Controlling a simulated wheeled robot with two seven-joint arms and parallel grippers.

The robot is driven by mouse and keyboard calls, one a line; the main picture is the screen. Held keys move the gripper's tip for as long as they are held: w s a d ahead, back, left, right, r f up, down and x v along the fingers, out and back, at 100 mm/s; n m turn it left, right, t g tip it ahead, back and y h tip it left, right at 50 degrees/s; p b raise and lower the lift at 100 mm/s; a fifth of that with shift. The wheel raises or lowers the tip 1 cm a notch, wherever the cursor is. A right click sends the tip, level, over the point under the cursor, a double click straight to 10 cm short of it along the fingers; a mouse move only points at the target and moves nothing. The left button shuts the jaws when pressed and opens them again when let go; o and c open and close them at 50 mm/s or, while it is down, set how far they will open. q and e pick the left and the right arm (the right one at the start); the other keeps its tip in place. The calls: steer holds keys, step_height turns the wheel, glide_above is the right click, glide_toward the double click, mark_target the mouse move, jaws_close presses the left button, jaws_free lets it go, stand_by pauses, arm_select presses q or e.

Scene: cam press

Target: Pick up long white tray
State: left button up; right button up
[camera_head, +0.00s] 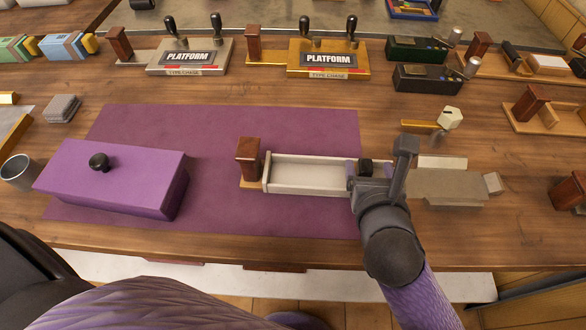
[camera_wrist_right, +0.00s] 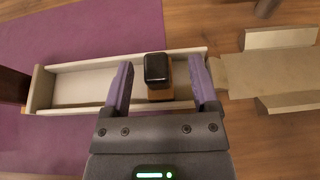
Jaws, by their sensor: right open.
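The long white tray (camera_head: 310,176) lies on the purple mat, its left end by a dark red block. In the right wrist view the tray (camera_wrist_right: 85,84) is a shallow open trough with low walls. My right gripper (camera_head: 368,172) is over the tray's right part. In the wrist view its open purple fingers (camera_wrist_right: 158,82) reach over the tray, either side of a black-topped wooden piece (camera_wrist_right: 158,70). Whether the fingers touch the tray is unclear. My left gripper is not in view.
A purple box (camera_head: 115,175) with a black knob sits left on the mat (camera_head: 225,130). A metal cup (camera_head: 19,172) stands at far left. A beige channel piece (camera_head: 440,187) lies right of the tray. Two PLATFORM stands (camera_head: 328,60) are at the back.

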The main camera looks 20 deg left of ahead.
mark_target(364, 160)
steer(key=b+x, duration=0.1)
steer(key=x, duration=0.2)
steer(key=shift+w+a+f, duration=0.15)
steer(key=shift+a+f, duration=0.15)
steer(key=shift+f, duration=0.05)
steer(key=shift+r, duration=0.1)
steer(key=c, duration=1)
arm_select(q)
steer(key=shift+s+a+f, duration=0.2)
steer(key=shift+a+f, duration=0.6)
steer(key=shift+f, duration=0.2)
arm_select(e)
jaws_close()
